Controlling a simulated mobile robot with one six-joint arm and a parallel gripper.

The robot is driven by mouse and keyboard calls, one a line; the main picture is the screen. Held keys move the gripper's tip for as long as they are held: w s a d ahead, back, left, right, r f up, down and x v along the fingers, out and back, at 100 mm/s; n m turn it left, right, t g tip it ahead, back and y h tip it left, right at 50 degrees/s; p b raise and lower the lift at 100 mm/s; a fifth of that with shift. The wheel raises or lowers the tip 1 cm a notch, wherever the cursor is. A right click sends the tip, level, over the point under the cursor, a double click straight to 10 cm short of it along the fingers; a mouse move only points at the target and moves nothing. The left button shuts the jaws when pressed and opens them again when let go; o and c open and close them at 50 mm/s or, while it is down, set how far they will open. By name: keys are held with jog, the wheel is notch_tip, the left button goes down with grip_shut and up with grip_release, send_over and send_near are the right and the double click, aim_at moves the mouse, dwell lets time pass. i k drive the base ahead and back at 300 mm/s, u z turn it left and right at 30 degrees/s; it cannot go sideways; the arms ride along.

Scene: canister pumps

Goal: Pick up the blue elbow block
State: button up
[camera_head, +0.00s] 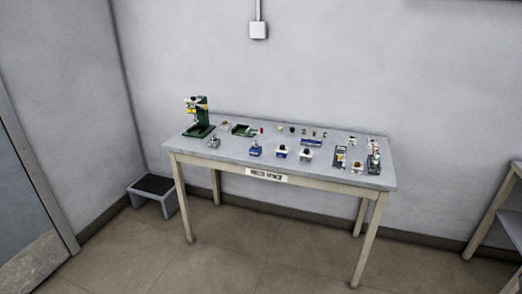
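A small blue block (255,150) stands near the front edge of the grey-topped table (225,153), left of the middle. It looks like the blue elbow block, but it is too small here to make out its exact shape. A longer, low blue item (311,143) lies further back, right of the middle; I cannot tell what it is. My gripper is not in view.
A green press-like stand (199,118) is at the table's left end, with a green tray (243,130) beside it. Dark-topped white items (306,154) stand right of the blue block. A step stool (153,187) is left of the table; the floor in front is clear.

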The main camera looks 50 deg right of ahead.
aim_at(253, 152)
jog(key=u, duration=0.05)
jog(key=i, duration=1)
jog(key=z, duration=0.05)
